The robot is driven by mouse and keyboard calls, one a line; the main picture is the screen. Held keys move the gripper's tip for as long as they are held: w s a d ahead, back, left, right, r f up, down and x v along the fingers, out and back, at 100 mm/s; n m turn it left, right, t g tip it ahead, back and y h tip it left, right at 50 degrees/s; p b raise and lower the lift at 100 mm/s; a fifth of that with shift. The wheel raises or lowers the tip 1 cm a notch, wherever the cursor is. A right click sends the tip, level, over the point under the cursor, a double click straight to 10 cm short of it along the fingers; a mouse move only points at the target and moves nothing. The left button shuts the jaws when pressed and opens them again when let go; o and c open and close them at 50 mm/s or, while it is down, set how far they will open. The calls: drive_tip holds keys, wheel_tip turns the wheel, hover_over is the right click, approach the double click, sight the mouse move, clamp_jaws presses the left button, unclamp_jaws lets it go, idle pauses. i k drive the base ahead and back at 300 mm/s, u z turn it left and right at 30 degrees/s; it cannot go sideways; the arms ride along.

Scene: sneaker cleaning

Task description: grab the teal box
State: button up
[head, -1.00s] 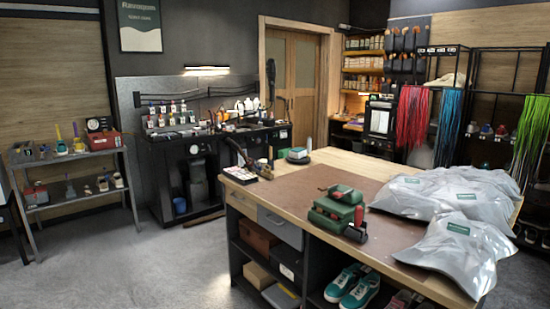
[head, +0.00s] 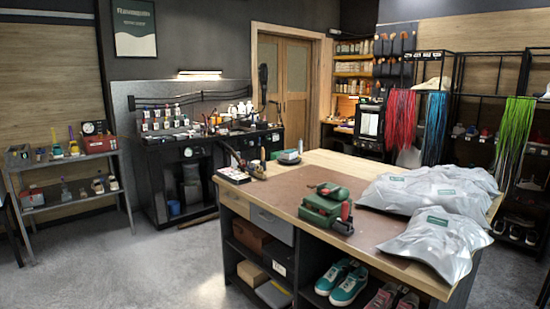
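A small, low box-like thing with teal and grey parts (head: 289,157) sits near the far left part of the workbench top (head: 300,190). It is small in the picture, so I cannot tell its details or be sure it is the teal box. A larger green device with red parts (head: 322,210) stands nearer, at the middle of the bench. My gripper is not in view.
Grey plastic bags (head: 437,222) cover the right end of the bench. Brushes and a small tray (head: 234,174) lie at its left corner. Teal sneakers (head: 343,284) sit on the shelf below. Grey floor (head: 150,270) is open to the left of the bench.

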sight(290, 155)
drive_tip(key=z, duration=0.1)
drive_tip(key=i, duration=0.95)
drive_tip(key=u, duration=0.15)
drive_tip(key=k, duration=0.95)
drive_tip(key=z, duration=0.15)
drive_tip(key=i, duration=0.7)
